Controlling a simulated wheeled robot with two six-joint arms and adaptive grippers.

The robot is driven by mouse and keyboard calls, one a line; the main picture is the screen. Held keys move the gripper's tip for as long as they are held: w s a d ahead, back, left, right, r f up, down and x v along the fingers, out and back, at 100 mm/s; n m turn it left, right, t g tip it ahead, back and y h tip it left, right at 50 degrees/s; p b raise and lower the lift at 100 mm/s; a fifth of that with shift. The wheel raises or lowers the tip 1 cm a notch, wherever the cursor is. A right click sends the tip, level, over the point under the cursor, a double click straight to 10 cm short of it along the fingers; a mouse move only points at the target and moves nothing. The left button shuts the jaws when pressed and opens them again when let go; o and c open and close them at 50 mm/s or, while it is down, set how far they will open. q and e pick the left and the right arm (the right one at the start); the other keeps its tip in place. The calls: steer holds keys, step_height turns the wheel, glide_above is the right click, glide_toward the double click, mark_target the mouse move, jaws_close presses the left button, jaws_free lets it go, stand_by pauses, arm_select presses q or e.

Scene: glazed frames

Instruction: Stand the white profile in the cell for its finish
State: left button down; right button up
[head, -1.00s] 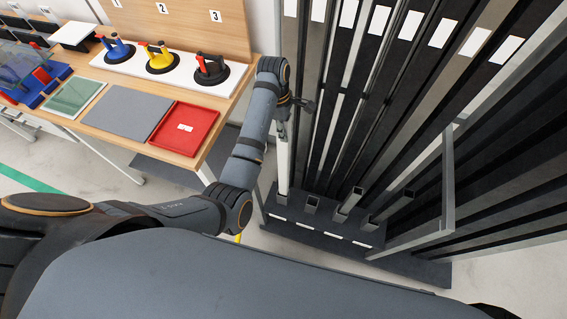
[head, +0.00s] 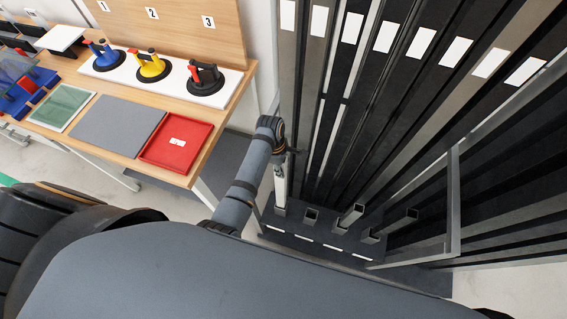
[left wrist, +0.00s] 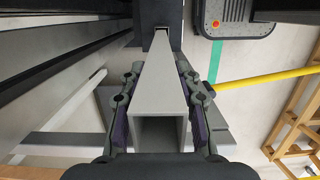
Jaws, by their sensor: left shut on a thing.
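The white profile (head: 281,187) is a pale, square hollow tube. In the head view it stands about upright at the rack's left end, its lower end at the leftmost cell of the dark base. I cannot tell how deep it sits. My left gripper (head: 286,155) is shut on it near its upper part. In the left wrist view the two fingers (left wrist: 158,85) press the profile (left wrist: 160,80) from both sides. Its open end faces the camera and its far end meets a dark part with an opening. My right gripper is not in view.
The rack base (head: 335,250) has several short grey stubs and white labels. Long profiles lean behind it, and a grey metal frame (head: 455,200) stands at the right. A bench at left holds a red tray (head: 160,155), a grey mat (head: 115,125) and suction lifters (head: 152,68).

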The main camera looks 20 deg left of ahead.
arm_select(q)
steer(key=shift+s, duration=0.1)
steer(key=c, duration=1.4)
jaws_free()
steer(key=shift+s+d, duration=0.1)
steer(key=shift+s, duration=0.15)
steer(key=shift+o, duration=1.2)
steer(key=shift+s+r, duration=0.1)
steer(key=shift+s, duration=0.1)
steer(key=shift+o, duration=0.9)
step_height(320, 180, up, 12)
steer(key=a+b, duration=0.1)
steer(key=b, duration=0.1)
steer(key=shift+w+a, duration=0.15)
steer(key=shift+a, duration=0.25)
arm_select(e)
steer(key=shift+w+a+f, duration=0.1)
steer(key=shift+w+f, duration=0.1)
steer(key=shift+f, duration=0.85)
